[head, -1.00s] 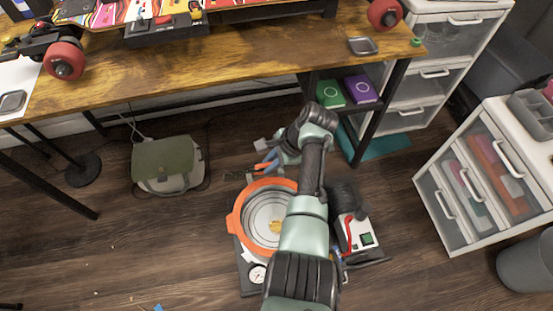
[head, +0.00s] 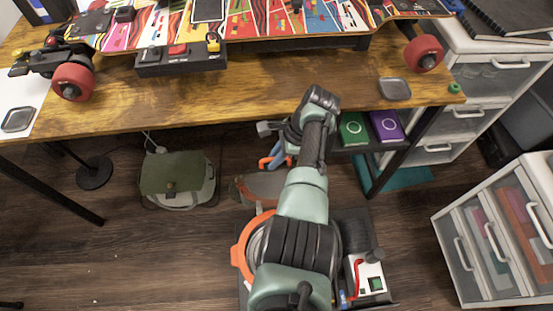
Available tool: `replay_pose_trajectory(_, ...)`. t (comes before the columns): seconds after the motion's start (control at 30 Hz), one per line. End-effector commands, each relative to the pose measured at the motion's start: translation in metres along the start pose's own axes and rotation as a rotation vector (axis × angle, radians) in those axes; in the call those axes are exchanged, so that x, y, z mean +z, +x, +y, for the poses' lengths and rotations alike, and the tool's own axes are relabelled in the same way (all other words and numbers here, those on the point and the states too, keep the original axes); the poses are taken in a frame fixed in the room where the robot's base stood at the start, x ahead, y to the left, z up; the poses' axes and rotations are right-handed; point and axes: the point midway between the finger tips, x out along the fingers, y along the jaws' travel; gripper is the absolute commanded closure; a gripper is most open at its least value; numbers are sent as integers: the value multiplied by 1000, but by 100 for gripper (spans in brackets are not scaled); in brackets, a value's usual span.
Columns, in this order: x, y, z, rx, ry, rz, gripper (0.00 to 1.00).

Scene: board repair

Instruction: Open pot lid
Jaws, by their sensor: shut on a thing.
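The pot (head: 240,257) stands on the floor, with an orange rim and a metal inside; my arm covers much of it. A flat, see-through brownish disc, which looks like the pot lid (head: 258,188), is just beyond the pot rim, off the opening. My gripper (head: 279,163) is at the far end of my arm, partly hidden by it, beside the disc's far edge. It is shut, seemingly on the lid; the exact contact is hidden. Orange and blue parts show close to the gripper.
A white and black pump with a red handle (head: 368,278) stands right of the pot. A wooden table (head: 255,85) with a skateboard overhangs beyond. A green bag (head: 175,178) lies at left, a drawer unit (head: 490,235) at right.

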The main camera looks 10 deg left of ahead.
Motion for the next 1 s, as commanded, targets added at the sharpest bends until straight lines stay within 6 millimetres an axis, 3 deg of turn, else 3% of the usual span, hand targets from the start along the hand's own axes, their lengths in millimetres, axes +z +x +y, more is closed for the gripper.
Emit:
replay_pose_trajectory(0.43, 0, 1, 0, 1, -1, 3, 100)
replay_pose_trajectory(0.47, 0, 1, 0, 1, -1, 3, 83)
replay_pose_trajectory(0.63, 0, 1, 0, 1, -1, 2, 55)
replay_pose_trajectory(1.0, 1, -7, -1, 0, 0, 1, 55)
